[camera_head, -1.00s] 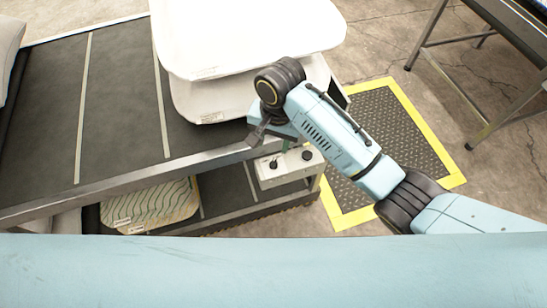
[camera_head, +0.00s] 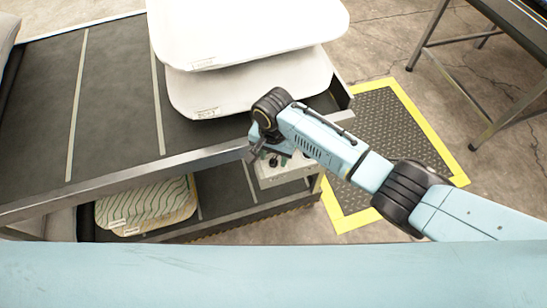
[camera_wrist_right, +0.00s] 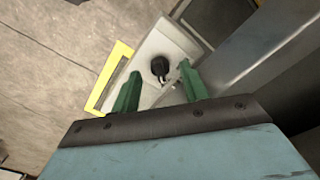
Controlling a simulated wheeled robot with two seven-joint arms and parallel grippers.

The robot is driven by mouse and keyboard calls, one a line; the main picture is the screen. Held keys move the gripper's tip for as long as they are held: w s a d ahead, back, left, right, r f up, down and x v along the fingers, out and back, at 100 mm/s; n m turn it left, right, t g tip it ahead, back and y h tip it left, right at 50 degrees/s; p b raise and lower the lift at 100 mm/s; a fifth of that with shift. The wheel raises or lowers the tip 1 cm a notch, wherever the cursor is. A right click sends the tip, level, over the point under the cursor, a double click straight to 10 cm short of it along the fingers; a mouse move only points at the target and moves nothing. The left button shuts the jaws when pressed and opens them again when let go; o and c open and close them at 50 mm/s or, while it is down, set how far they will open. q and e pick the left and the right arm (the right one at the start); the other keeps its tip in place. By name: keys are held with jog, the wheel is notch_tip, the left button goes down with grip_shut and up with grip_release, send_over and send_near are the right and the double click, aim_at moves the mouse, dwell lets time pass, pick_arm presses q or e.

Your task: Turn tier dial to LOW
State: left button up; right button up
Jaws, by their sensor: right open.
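A pale control box (camera_head: 290,177) is fixed under the front edge of the bench in the head view, partly covered by my right arm. In the right wrist view the box (camera_wrist_right: 153,44) shows a round black dial (camera_wrist_right: 160,67). My right gripper (camera_wrist_right: 160,88) is open, with its two green fingers apart and the dial in view between and just beyond their tips. I cannot tell whether the fingers touch it. The dial's markings are too small to read. In the head view my right gripper (camera_head: 268,156) is close by the box. My left gripper is not in view.
White pillows (camera_head: 250,85) lie stacked on the dark bench top (camera_head: 115,95), above the box. Its metal front edge (camera_head: 120,185) runs beside my gripper. A patterned pillow (camera_head: 147,206) lies on the lower shelf. A yellow-edged floor mat (camera_head: 390,120) is at the right.

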jog(key=shift+f, duration=0.35)
